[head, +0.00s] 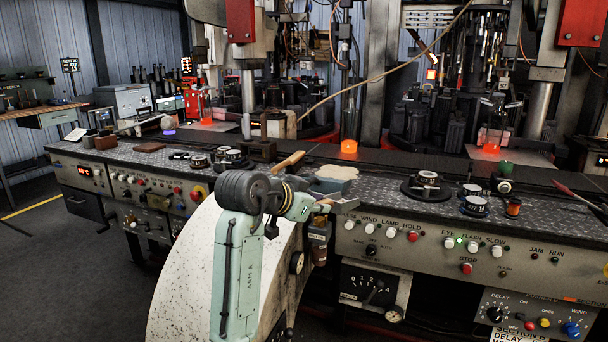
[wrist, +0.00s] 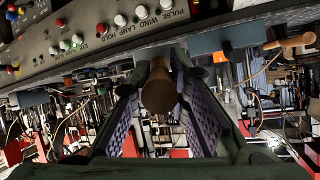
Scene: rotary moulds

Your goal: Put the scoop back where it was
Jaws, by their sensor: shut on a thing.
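My gripper (head: 332,203) is in front of the console's front edge, at the middle of the head view. In the wrist view my gripper (wrist: 160,105) is shut on a brown wooden handle, which I take to be the scoop (wrist: 160,88). The handle's rounded end faces the wrist camera between the two ridged fingers. The rest of the scoop is hidden behind the handle and fingers. In the head view my own arm covers most of the grip. I cannot tell which spot the scoop came from.
The console top (head: 375,205) runs across in front of me. A blue-grey box (head: 327,186), a pale cloth (head: 337,172) and another wooden handle (head: 288,160) lie close behind my gripper. Knobs line the front panel.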

